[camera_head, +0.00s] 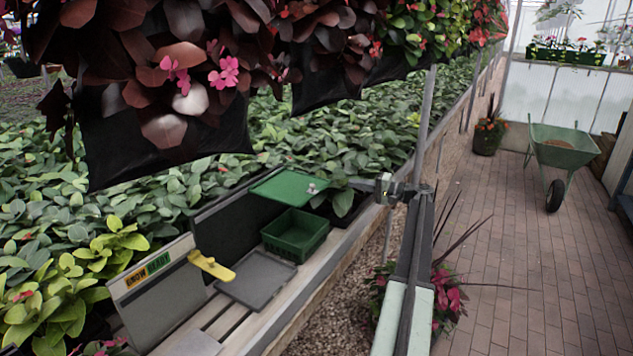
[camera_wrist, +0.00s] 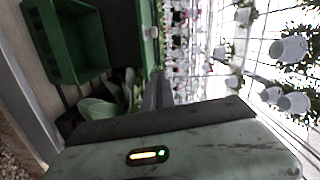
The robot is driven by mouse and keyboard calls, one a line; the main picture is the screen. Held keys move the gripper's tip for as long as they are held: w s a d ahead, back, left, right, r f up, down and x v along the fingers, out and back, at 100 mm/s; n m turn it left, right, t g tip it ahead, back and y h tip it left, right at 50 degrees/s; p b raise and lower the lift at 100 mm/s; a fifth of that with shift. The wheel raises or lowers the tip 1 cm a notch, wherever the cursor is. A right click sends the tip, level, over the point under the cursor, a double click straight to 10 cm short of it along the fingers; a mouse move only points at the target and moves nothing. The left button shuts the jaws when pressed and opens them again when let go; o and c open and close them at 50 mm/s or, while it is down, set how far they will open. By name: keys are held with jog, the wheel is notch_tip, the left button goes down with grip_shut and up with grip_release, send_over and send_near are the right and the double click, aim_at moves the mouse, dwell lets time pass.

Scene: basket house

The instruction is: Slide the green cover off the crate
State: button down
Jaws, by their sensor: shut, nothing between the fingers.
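The green cover (camera_head: 285,184) is a flat panel with a small pale knob near its right corner. In the head view it lies behind the green crate (camera_head: 296,246), clear of most or all of the crate's opening. Whether its near edge still touches the crate's rim I cannot tell. The crate's inside shows and looks empty; the crate also shows in the wrist view (camera_wrist: 70,45). My gripper (camera_head: 354,184) is shut and empty, to the right of the cover and apart from its knob. In the wrist view the cover's edge and knob (camera_wrist: 152,32) show at the top.
A grey tray (camera_head: 257,279) lies in front of the crate on the slatted bench. A yellow-handled tool (camera_head: 211,266) and a sign board (camera_head: 152,295) stand at left. A leafy plant (camera_head: 342,202) is beside the crate. Dark hanging planters (camera_head: 165,138) are above.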

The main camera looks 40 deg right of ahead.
jog(key=w+a+f+b, duration=0.1)
jog(key=w+a, duration=0.6)
jog(key=w, duration=0.2)
jog(key=shift+w+a, duration=0.15)
jog(key=shift+w, duration=0.15)
jog(key=shift+a, duration=0.1)
jog(key=s+a, duration=0.3)
jog(key=a, duration=0.9)
jog(key=s+a, duration=0.3)
jog(key=a, duration=0.9)
jog(key=shift+s+a, duration=0.25)
jog(key=shift+a, duration=0.05)
jog(key=shift+f, duration=0.1)
jog(key=s+d+r, duration=0.1)
jog(key=s+d, duration=0.7)
jog(key=s, duration=0.1)
jog(key=shift+p, duration=0.45)
